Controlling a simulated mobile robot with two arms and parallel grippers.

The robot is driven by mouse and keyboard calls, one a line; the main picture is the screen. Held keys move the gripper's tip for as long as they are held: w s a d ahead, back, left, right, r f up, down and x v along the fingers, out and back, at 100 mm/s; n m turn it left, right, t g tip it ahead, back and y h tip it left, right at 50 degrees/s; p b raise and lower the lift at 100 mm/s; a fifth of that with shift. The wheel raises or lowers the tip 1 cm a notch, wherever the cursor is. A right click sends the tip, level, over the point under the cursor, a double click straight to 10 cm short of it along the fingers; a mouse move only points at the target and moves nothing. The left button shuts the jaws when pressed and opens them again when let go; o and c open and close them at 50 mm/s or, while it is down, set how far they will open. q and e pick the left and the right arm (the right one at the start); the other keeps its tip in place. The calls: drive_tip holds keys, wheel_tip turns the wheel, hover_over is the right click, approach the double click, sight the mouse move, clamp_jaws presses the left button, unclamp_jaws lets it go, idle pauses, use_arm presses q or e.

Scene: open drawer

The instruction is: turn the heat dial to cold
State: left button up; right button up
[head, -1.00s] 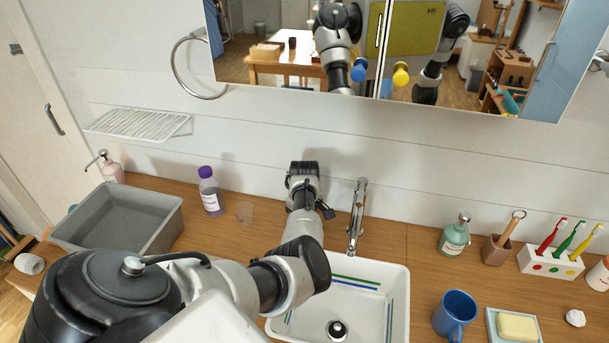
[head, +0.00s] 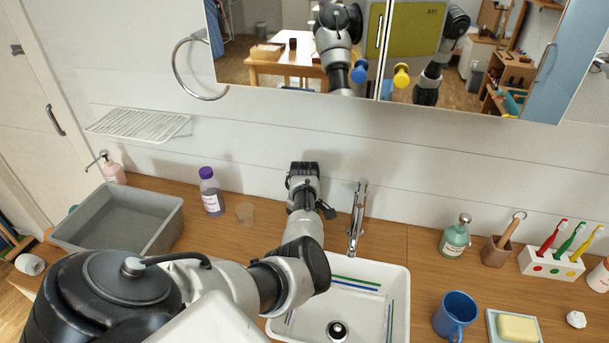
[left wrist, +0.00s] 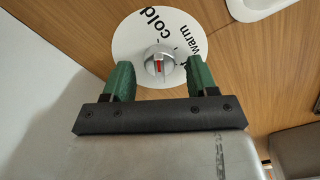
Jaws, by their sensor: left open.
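In the head view my left arm hides the dial. My right gripper is not directly in view.
A faucet (head: 357,215) and white sink (head: 398,300) lie right of my left wrist. A blue mug (head: 455,313) stands right. The mirror cabinet (head: 290,75) hangs above.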

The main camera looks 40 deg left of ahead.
use_arm(q)
wheel_tip(320, 180, up, 11)
drive_tip(key=shift+b, duration=0.45)
drive_tip(key=shift+f, duration=0.1)
idle(0.4)
